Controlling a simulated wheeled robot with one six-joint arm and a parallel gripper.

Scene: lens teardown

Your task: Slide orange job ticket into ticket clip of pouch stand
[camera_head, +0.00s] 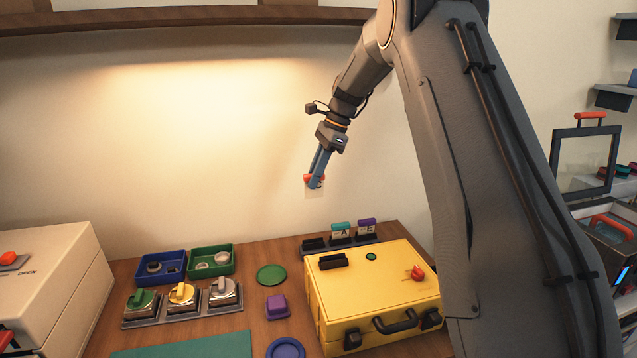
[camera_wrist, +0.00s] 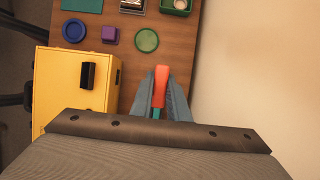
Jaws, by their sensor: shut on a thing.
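The orange job ticket (camera_head: 314,192) is a pale card with an orange top. My gripper (camera_head: 318,180) is shut on its orange top and holds it in the air, above and behind the yellow case; the card hangs below the fingers. In the wrist view the orange top (camera_wrist: 160,86) shows between the blue-grey fingers of my gripper (camera_wrist: 165,98). I cannot tell for sure which thing is the pouch stand. A dark frame with a pale panel and orange handle (camera_head: 585,160) stands at the far right; no ticket clip can be made out on it.
A yellow case (camera_head: 380,300) with a black slotted block (camera_head: 333,261) stands on the wooden table. Behind it, a dark rack (camera_head: 314,244) holds teal and purple tickets. Blue and green trays (camera_head: 212,262), switches and discs lie left. My arm covers much of the right.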

